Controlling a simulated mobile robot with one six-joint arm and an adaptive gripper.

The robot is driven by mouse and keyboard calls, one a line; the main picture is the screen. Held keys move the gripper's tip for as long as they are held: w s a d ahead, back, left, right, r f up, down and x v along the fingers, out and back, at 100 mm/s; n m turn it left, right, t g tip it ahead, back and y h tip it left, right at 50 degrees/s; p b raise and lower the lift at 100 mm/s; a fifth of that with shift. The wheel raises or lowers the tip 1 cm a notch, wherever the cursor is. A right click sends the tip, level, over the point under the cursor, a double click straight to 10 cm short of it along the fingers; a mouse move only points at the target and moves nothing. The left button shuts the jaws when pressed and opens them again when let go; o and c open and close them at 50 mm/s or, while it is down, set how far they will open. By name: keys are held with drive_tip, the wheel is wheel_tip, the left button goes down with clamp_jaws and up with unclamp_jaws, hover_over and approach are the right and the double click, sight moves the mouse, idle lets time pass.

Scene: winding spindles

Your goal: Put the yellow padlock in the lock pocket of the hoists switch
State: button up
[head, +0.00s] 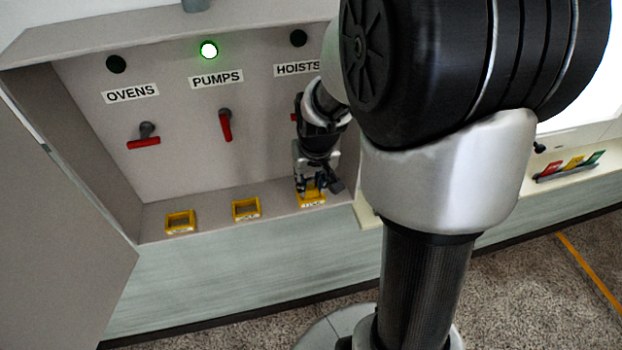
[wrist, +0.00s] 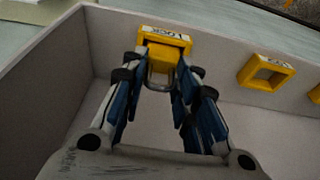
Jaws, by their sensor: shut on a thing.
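My gripper (head: 314,184) is over the yellow lock pocket (head: 312,202) below the HOISTS label (head: 297,68). In the wrist view my gripper (wrist: 160,76) is shut on the yellow padlock (wrist: 162,56), with its grey shackle towards me. The padlock body lies within the outline of the lock pocket (wrist: 178,38). I cannot tell how deep it sits. In the head view the fingers hide most of the padlock. The red hoists switch (head: 295,117) is mostly hidden behind my arm.
The OVENS pocket (head: 180,222) and PUMPS pocket (head: 246,208) are empty yellow frames on the same ledge. The ovens handle (head: 144,141) lies level; the pumps handle (head: 225,125) points down under a lit green lamp (head: 209,49). Coloured items (head: 571,165) lie on a ledge at right.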

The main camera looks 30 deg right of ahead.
drive_tip(key=shift+f, duration=0.3)
drive_tip(key=o, duration=1.1)
drive_tip(key=shift+o, duration=0.2)
drive_tip(key=shift+r, duration=0.1)
drive_tip(key=v, duration=1.1)
drive_tip(key=shift+s+r, duration=0.15)
drive_tip(key=shift+r, duration=0.25)
drive_tip(key=shift+a, duration=0.1)
drive_tip(key=s+a+f+n+t+b, duration=0.1)
drive_tip(key=s+a+f+b, duration=0.3)
drive_tip(key=s, duration=0.4)
drive_tip(key=s+a+f+n+b, duration=0.2)
drive_tip(key=s+a+f+b, duration=0.3)
drive_tip(key=s+a+b, duration=0.2)
drive_tip(key=shift+s+a+f+t+y+b, duration=0.2)
drive_tip(key=shift+s+t+y+b, duration=0.3)
drive_tip(key=shift+b, duration=0.3)
